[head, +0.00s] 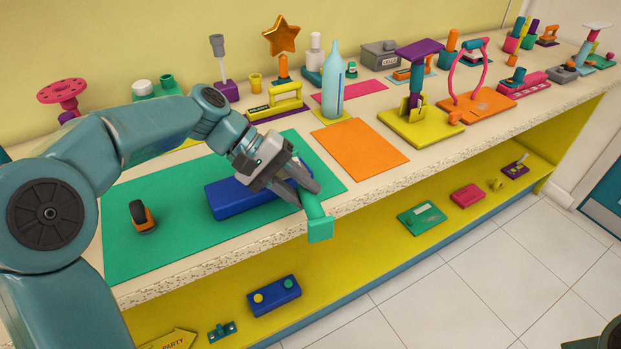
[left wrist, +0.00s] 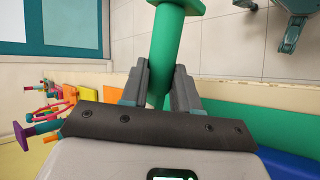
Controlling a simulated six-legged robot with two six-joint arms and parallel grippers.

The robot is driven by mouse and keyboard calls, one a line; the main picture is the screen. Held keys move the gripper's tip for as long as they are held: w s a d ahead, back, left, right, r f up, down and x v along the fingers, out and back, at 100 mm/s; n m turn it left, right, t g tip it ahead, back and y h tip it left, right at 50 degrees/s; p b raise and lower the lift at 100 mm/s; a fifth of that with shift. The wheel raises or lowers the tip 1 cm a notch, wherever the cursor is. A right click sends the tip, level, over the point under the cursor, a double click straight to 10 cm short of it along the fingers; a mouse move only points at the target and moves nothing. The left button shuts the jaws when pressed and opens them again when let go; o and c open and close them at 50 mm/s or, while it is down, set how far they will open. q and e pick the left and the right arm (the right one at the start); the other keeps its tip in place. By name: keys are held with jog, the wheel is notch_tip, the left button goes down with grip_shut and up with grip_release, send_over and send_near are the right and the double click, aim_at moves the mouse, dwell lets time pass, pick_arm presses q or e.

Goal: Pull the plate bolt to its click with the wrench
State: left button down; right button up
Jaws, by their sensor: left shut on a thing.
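My left gripper (head: 308,196) is shut on a green handle (head: 319,228) with a wide flat end, which I take to be the wrench. In the left wrist view the green handle (left wrist: 173,45) stands between the two fingers (left wrist: 160,88). In the head view its flat end hangs at the front edge of the bench. A long blue block (head: 228,200) lies on the green mat (head: 170,248) behind the gripper. The rest of the wrench is hidden by the fingers and block. I cannot make out the plate bolt. My right gripper is not in view.
A small orange and black piece (head: 142,217) stands on the mat's left part. An orange mat (head: 360,148) to the right is bare. A pale blue bottle (head: 333,88) and a yellow base with a purple-topped post (head: 421,125) stand further back. Small items lie on the yellow shelf (head: 365,245) below.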

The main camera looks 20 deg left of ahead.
pick_arm(q)
jog(key=shift+s+a+r+m+g+p, duration=0.2)
jog(key=shift+s+a+m+g+p, duration=0.05)
jog(key=shift+a+m+g+p, duration=0.35)
jog(key=shift+s+f, duration=0.1)
jog(key=shift+f, duration=0.05)
jog(key=shift+r+p, duration=0.95)
jog(key=shift+r, duration=0.1)
jog(key=shift+f, duration=0.1)
jog(key=c, duration=1.7)
grip_release()
jog(key=shift+c, duration=0.2)
grip_shut()
